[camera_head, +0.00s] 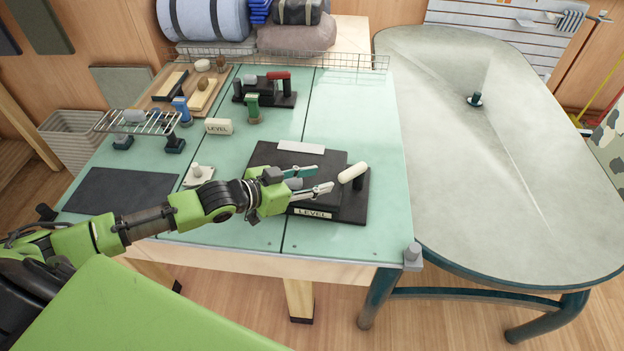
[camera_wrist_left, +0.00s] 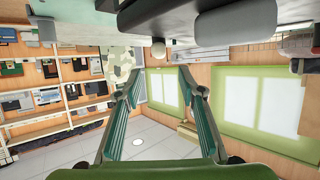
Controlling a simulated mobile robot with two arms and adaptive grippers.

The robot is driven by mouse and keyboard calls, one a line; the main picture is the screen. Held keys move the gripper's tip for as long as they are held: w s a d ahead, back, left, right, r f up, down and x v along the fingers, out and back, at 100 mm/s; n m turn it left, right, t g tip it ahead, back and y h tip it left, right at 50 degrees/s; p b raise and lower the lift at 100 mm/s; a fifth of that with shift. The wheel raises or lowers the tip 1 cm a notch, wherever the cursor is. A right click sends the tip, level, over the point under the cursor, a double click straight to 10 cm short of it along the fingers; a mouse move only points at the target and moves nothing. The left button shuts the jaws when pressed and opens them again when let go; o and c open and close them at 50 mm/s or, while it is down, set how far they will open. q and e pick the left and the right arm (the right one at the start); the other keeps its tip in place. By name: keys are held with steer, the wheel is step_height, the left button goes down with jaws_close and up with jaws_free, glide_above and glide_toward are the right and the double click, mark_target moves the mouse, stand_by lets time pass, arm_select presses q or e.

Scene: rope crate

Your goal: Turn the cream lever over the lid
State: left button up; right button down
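The cream lever (camera_head: 352,172) stands at the right side of a dark box with a flat dark lid (camera_head: 322,165). It leans up to the right beside the lid. A "LEVEL" plate (camera_head: 313,213) is on the box's front edge. My left gripper (camera_head: 327,181) is over the lid, left of the lever, with its fingers apart and nothing between them. Its open fingers also show in the left wrist view (camera_wrist_left: 158,78). There a pale round end (camera_wrist_left: 158,49), perhaps the lever's, shows beyond the fingertips. A grey cylinder is partly hidden behind the gripper. My right gripper is out of view.
A cream "LEVEL" block (camera_head: 218,126), a small white-knobbed base (camera_head: 199,175) and a black fixture with a red handle (camera_head: 278,78) are on the green table. A wire rack (camera_head: 140,121) stands at the left. A dark mat (camera_head: 122,191) lies at the front left.

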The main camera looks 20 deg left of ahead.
arm_select(q)
steer(key=shift+s+a+r, duration=0.2)
steer(key=shift+s+r, duration=0.05)
steer(key=shift+s, duration=0.15)
